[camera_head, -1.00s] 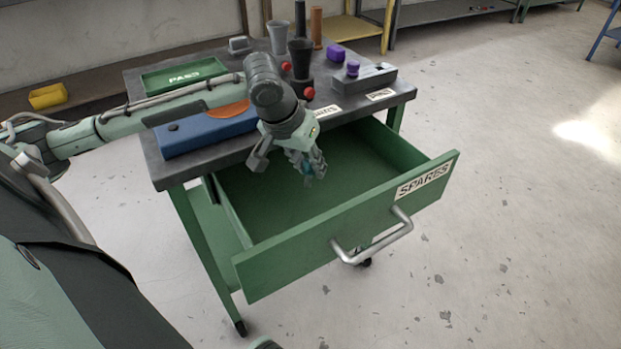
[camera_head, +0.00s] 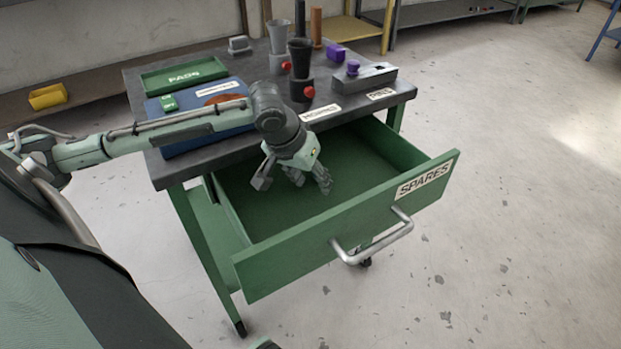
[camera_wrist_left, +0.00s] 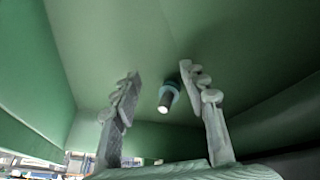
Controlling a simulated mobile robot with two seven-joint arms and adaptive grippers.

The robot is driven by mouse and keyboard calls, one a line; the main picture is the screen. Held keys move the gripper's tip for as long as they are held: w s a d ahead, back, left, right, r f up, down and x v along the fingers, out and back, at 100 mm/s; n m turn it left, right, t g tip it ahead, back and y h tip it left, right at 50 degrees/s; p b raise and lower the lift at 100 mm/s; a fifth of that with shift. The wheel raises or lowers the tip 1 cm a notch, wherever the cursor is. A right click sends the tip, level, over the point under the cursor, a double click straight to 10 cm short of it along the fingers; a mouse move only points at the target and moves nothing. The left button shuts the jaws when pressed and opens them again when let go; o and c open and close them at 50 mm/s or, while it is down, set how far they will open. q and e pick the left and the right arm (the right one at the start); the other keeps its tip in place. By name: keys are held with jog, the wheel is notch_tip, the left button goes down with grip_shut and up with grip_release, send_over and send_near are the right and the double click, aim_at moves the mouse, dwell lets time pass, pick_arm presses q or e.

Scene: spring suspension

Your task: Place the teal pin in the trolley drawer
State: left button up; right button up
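The green trolley drawer (camera_head: 345,225), labelled SPARES, stands pulled out below the table top. My left gripper (camera_head: 295,182) is over the drawer's inside, pointing down, with its fingers spread. In the left wrist view the teal pin (camera_wrist_left: 168,97) shows a teal collar and a grey shank with a bright end. It is between the open fingers (camera_wrist_left: 160,72), with a gap on both sides, against the green drawer floor. Whether it rests on the floor or is still falling cannot be told. In the head view the pin cannot be made out. My right gripper is out of view.
The table top (camera_head: 228,62) holds a green PADS tray (camera_head: 185,76), a blue box (camera_head: 195,143), dark cups (camera_head: 300,62) with red knobs, and a grey PINS block (camera_head: 363,78) with purple pieces. A steel handle (camera_head: 375,243) sticks out from the drawer front.

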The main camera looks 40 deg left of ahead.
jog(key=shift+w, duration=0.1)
pick_arm(q)
jog(key=shift+r, duration=0.15)
jog(key=v, duration=0.4)
jog(key=shift+a+r+p, duration=0.1)
jog(key=shift+r+p, duration=0.05)
jog(key=shift+p, duration=0.15)
jog(key=v, duration=0.7)
jog(key=shift+s+r+p, duration=0.2)
jog(key=shift+r+p, duration=0.1)
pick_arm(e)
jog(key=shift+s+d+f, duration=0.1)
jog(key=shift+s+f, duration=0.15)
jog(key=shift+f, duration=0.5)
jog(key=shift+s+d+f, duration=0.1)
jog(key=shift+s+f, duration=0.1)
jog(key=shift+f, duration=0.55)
